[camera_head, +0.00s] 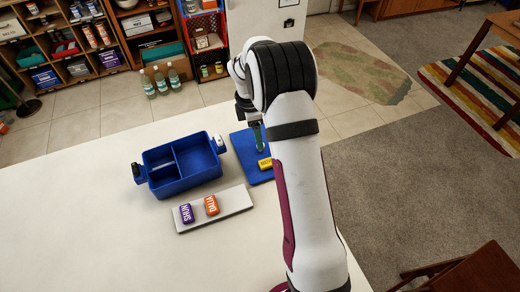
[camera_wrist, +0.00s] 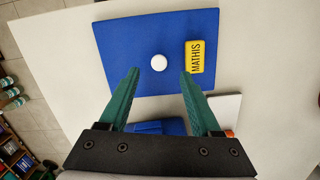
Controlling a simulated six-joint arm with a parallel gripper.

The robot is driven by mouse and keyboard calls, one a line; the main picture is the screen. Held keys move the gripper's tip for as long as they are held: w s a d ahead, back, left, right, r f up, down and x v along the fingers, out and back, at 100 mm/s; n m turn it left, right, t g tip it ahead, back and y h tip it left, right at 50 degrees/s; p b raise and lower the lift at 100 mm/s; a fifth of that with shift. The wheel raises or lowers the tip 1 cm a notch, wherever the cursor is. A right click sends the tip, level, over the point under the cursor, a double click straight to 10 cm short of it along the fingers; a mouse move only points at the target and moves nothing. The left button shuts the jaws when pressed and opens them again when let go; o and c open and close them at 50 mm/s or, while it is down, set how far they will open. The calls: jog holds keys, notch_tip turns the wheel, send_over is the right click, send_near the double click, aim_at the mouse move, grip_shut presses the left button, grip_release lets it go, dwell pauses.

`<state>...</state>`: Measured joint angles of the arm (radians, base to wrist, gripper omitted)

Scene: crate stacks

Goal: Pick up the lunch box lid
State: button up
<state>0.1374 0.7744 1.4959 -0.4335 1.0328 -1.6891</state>
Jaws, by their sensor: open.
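The lunch box lid (camera_head: 243,146) is a flat blue panel lying on the white table, right of the blue lunch box (camera_head: 165,188). In the wrist view the lid (camera_wrist: 120,45) has a round white knob (camera_wrist: 159,62) near its middle and a yellow tag reading MATHIS (camera_wrist: 195,57) at its right side. My gripper (camera_wrist: 159,72) has green fingers, open and empty, and the knob shows between and just beyond the fingertips. In the head view my gripper (camera_head: 259,138) is over the lid, and my arm hides part of it. The remaining height above the knob is hard to tell.
The lunch box is open, with a divider and side clips. A pale grey board (camera_head: 233,201) in front holds a purple tag (camera_head: 187,213) and an orange tag (camera_head: 211,206). The left and front of the table are clear. Shelves (camera_head: 62,50) and bottles (camera_head: 160,80) stand beyond.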

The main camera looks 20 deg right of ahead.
jog(key=f, duration=0.2)
jog(key=d+f, duration=0.1)
jog(key=f, duration=0.1)
jog(key=shift+f, duration=0.2)
jog(key=shift+a, duration=0.1)
grip_shut()
dwell(1.0)
